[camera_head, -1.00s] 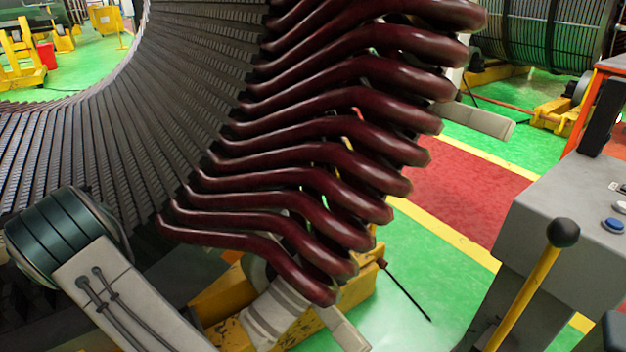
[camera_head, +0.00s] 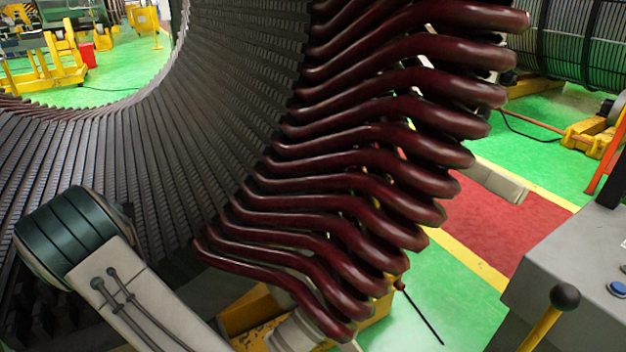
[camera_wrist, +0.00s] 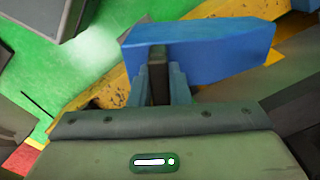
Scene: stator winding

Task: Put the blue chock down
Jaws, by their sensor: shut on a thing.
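The blue chock (camera_wrist: 215,50) shows in the wrist view as a blue block with a slanted right end. My gripper (camera_wrist: 160,75) is shut on it, with the fingers against the chock's near left part. Behind the chock is a yellow worn beam (camera_wrist: 110,93) running diagonally. I cannot tell whether the chock touches it. The head view does not show the chock or the gripper's fingers.
In the head view the large stator (camera_head: 110,150) with dark red coil ends (camera_head: 350,180) fills the middle. A grey control box (camera_head: 575,250) with a yellow lever (camera_head: 545,325) stands at right.

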